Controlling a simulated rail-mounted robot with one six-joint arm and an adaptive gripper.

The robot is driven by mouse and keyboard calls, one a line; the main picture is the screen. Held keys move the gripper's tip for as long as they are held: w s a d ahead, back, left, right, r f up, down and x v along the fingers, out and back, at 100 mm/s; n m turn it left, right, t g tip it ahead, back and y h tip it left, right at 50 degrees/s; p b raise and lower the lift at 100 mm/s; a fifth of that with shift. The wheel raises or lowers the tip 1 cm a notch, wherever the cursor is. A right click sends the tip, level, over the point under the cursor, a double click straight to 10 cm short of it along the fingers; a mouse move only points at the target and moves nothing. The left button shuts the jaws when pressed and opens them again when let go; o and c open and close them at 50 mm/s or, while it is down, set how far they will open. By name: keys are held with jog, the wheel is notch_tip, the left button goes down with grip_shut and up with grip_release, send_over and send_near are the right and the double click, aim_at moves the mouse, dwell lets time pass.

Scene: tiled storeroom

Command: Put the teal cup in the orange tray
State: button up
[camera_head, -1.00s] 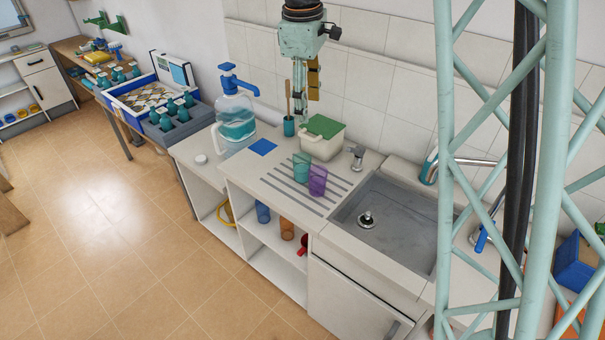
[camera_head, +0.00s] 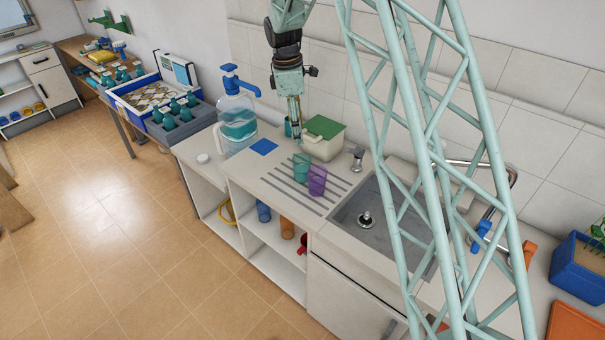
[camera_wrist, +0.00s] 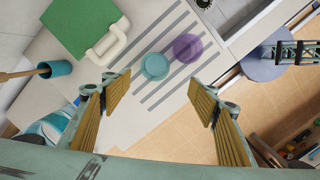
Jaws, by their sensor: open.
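The translucent teal cup (camera_head: 301,167) stands upright on the ribbed drain area of the counter, close beside a purple cup (camera_head: 317,181). In the wrist view the teal cup (camera_wrist: 155,67) is seen from above, ahead of the fingertips, with the purple cup (camera_wrist: 187,48) just to its right. My gripper (camera_head: 296,136) is open and empty above the counter; its two yellow-padded fingers (camera_wrist: 160,96) are spread wide, apart from the cup. An orange surface (camera_head: 576,328) at the bottom right edge of the head view is cut off; I cannot tell if it is the tray.
A cream box with a green lid (camera_head: 323,137) stands behind the cups. A teal holder with a wooden handle (camera_wrist: 58,69) stands left of that box. A sink (camera_head: 372,212) with taps lies right of the cups. A large pump bottle (camera_head: 237,125) stands to the left.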

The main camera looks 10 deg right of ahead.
aim_at(302, 169)
jog(key=shift+w+f+n, duration=0.15)
jog(key=shift+w+f, duration=0.1)
jog(key=shift+f, duration=0.35)
jog(key=shift+w+f+n, duration=0.1)
jog(key=shift+w+f, duration=0.2)
jog(key=shift+f, duration=0.3)
jog(key=shift+w+f+n, duration=0.15)
jog(key=shift+w+f, duration=0.1)
jog(key=shift+f, duration=0.35)
jog(key=shift+f, duration=0.1)
notch_tip(302, 169, down, 8)
jog(key=shift+d+f+p, duration=0.15)
jog(key=shift+d+p, duration=0.2)
jog(key=shift+d, duration=0.1)
jog(key=shift+s+f, duration=0.1)
jog(key=shift+s, duration=0.05)
jog(key=shift+d+f+p, duration=0.2)
jog(key=shift+f, duration=1.05)
jog(key=shift+d+f+p, duration=0.2)
jog(key=shift+f, duration=1.05)
jog(key=shift+c, duration=0.2)
jog(key=c, duration=1.1)
